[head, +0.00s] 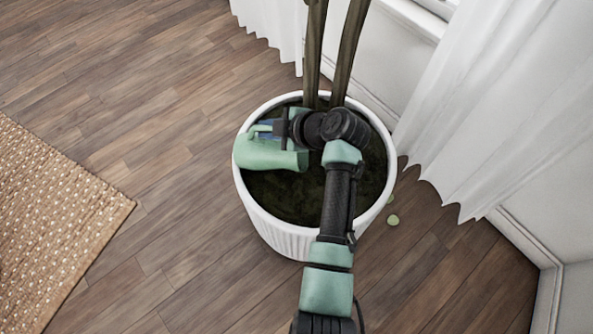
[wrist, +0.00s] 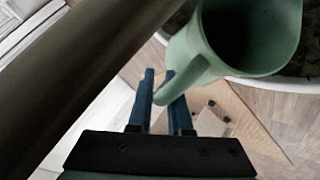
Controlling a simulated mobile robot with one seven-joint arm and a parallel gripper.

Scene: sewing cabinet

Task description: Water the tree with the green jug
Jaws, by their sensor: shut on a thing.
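The green jug (head: 268,155) is over the left part of the white ribbed pot (head: 256,218), tipped well over from upright. Its open mouth and dark inside show in the wrist view (wrist: 240,30). My gripper (head: 268,130) is shut on the jug's handle, with its blue fingers (wrist: 165,88) on either side of it. The tree's two brown trunks (head: 330,50) rise from dark soil (head: 290,200) at the back of the pot. One trunk (wrist: 85,60) passes close to my gripper in the wrist view. No stream of water shows.
White curtains (head: 490,90) hang behind and to the right of the pot, near the wall. A woven rug (head: 55,220) lies to the left. Wood floor (head: 160,130) between rug and pot is clear. Small green leaves (head: 393,220) lie to the pot's right.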

